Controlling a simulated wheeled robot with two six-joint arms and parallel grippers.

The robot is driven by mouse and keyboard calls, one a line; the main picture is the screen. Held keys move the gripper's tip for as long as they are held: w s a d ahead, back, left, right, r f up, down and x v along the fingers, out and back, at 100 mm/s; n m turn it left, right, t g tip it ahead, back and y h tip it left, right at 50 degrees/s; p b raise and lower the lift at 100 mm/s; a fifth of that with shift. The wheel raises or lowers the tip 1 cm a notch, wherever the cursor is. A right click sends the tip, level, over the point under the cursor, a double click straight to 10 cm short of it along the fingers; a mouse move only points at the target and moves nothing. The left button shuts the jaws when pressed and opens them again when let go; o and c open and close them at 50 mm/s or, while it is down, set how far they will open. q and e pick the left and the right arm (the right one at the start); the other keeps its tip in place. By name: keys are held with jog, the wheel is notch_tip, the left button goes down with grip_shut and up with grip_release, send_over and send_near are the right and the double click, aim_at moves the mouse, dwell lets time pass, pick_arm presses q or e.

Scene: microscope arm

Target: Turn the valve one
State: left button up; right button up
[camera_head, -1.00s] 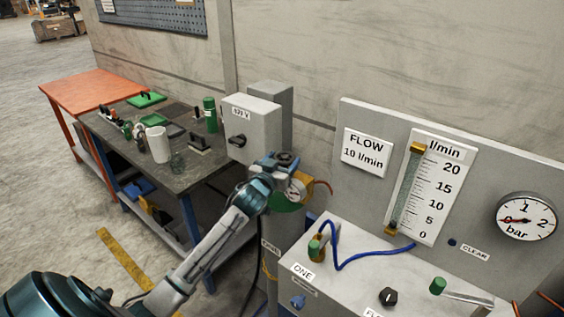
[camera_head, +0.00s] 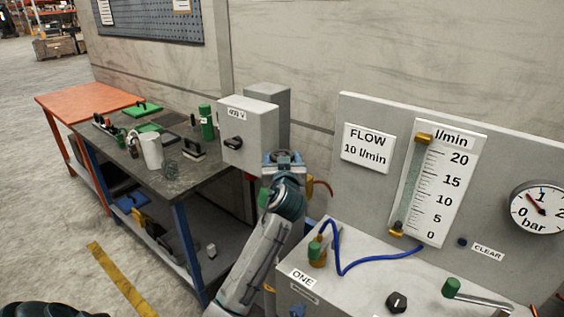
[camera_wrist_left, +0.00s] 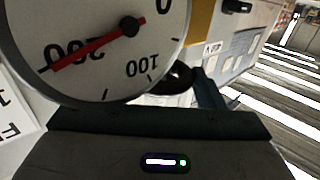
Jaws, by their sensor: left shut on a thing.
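My left gripper (camera_head: 284,160) is at the top of the gas cylinder, beside the grey electrical box. It is shut on a dark round handwheel there, mostly hidden by the gripper and arm. In the left wrist view a dark rounded part (camera_wrist_left: 172,80) shows just beyond the gripper body. The cylinder gauge (camera_wrist_left: 95,45) is close in that view, its red needle near 200. On the panel bench a label "ONE" (camera_head: 302,278) sits above a blue handle (camera_head: 298,311), partly cut off by the frame. My right gripper is not in view.
The flow panel has a flow tube (camera_head: 410,185) and a bar gauge (camera_head: 538,208) with its needle between 0 and 1. A blue hose (camera_head: 345,262) runs from a green-topped fitting (camera_head: 316,250). A black knob (camera_head: 397,302) is at the front. A cluttered workbench (camera_head: 190,180) stands left.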

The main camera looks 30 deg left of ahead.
pick_arm(q)
jog(key=o, duration=1)
jog(key=b+v, duration=0.3)
jog(key=v, duration=0.8)
jog(key=shift+w, duration=0.1)
